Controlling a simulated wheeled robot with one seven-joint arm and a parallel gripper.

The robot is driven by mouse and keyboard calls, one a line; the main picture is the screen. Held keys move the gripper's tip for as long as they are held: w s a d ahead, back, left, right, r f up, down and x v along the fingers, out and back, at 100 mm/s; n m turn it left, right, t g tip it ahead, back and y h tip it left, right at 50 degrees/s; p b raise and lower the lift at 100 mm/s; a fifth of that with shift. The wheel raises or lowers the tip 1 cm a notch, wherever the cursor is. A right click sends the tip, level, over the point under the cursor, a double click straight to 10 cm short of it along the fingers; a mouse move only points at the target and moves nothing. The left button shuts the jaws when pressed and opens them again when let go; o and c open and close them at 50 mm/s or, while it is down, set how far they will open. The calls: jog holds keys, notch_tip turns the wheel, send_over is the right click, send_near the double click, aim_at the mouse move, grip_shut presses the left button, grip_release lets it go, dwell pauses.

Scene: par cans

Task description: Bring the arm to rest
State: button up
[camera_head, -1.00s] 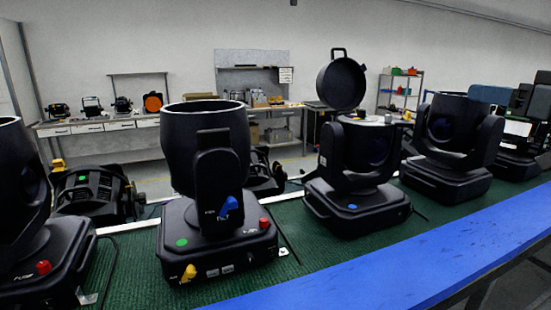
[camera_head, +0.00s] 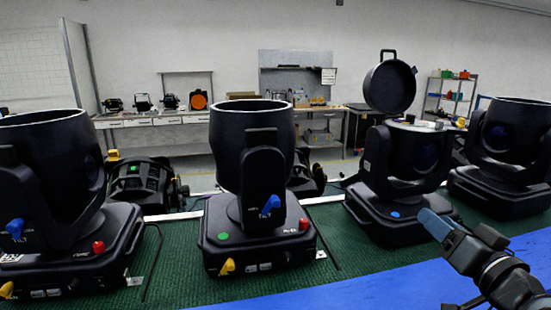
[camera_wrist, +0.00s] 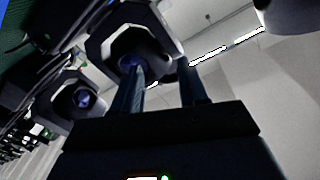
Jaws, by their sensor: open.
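My gripper (camera_head: 436,224) shows at the lower right of the head view, at the end of my arm, in front of the black lamp with its round lid raised (camera_head: 395,170). In the wrist view my gripper (camera_wrist: 162,78) has two dark fingers standing apart with nothing between them. Behind the fingers is a black lamp head (camera_wrist: 112,35) with a bluish lens. In the head view the gripper looks clear of the lamps, but the exact gap cannot be told.
Several black moving-head lamps stand in a row on a green-topped bench, including a middle one (camera_head: 258,190), a left one (camera_head: 60,200) and a right one (camera_head: 508,160). A blue strip (camera_head: 330,292) runs along the bench front. A workbench (camera_head: 185,118) and shelves (camera_head: 450,95) stand at the back wall.

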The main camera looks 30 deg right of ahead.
jog(key=s+a+f+n+g+y, duration=0.1)
jog(key=s+a+f, duration=0.45)
jog(key=a, duration=0.25)
jog(key=s+a+f+n+g, duration=0.1)
jog(key=s+a+f, duration=0.3)
jog(key=a+f, duration=0.35)
jog(key=s+a+n+y, duration=0.3)
jog(key=s+a+n, duration=0.1)
jog(key=s, duration=0.5)
jog(key=s+a+n+y, duration=0.25)
jog(key=s+a, duration=0.25)
jog(key=s, duration=0.4)
notch_tip(320, 180, down, 10)
jog(key=b, duration=1)
jog(key=shift+w+d+r+h, duration=0.15)
jog(key=shift+w+h, duration=0.05)
jog(key=shift+h, duration=0.15)
